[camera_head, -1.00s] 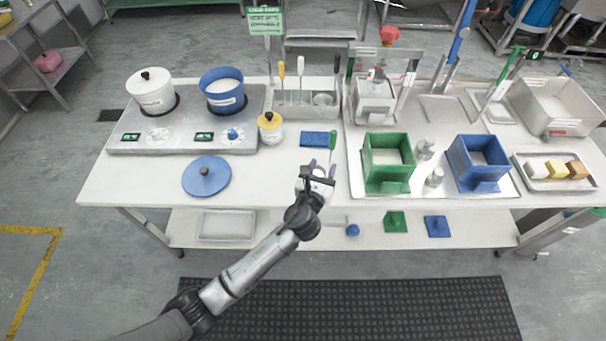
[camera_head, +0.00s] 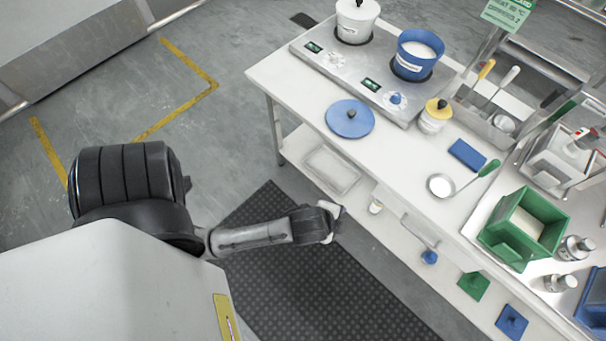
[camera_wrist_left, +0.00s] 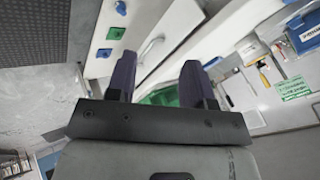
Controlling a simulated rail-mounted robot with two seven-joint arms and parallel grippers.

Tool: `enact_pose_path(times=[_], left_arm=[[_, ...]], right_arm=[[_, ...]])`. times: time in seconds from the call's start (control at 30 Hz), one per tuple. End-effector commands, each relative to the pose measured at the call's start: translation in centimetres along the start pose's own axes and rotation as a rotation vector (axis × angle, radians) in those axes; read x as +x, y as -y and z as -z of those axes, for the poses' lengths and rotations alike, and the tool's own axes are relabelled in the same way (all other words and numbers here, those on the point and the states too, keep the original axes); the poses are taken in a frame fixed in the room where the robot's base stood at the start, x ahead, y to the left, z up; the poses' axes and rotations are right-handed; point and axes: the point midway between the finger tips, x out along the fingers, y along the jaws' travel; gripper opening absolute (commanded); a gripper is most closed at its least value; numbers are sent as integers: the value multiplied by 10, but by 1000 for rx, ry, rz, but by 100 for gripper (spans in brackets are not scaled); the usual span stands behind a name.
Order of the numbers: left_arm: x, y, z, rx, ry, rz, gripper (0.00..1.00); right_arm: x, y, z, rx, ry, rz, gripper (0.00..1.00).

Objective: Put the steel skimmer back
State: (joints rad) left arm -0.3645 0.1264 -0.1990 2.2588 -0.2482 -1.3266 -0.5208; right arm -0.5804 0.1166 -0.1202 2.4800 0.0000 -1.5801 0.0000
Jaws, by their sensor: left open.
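The steel skimmer, with a round pale head (camera_head: 440,186) and a green handle (camera_head: 489,168), lies on the white worktop between the blue cloth and the green box. The utensil rack (camera_head: 492,122) stands behind it, holding a yellow-handled and a white-handled tool. My left gripper (camera_head: 334,219) is in front of the table, over the floor mat, well apart from the skimmer. In the left wrist view my left gripper (camera_wrist_left: 158,80) shows two dark fingers spread apart with nothing between them. My right gripper is out of view.
A blue cloth (camera_head: 467,155), a yellow-lidded jar (camera_head: 435,115) and a blue lid (camera_head: 350,118) lie near the skimmer. The green box (camera_head: 524,225) stands to its right. A hotplate with a white pot (camera_head: 356,20) and a blue pot (camera_head: 418,55) is at the back left.

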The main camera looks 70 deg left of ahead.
Motion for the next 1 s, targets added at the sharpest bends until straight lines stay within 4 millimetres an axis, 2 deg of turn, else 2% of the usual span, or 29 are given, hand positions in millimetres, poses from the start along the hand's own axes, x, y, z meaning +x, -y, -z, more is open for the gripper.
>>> enact_pose_path(times=[0.03, 0.1, 0.2, 0.33, 0.5, 1.0], left_arm=[[-14, -13, -16, -120, 26, -63, 48], [-31, -28, -32, -274, 65, -139, 48], [-51, -43, -48, -439, 117, -216, 48], [-68, -54, -59, -562, 165, -271, 48], [-75, -58, -63, -612, 186, -293, 48], [-74, -58, -63, -611, 185, -291, 48]], right_arm=[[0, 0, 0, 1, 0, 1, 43], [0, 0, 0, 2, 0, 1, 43], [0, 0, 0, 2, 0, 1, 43], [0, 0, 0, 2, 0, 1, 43], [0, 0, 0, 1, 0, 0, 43], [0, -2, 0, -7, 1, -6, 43]])
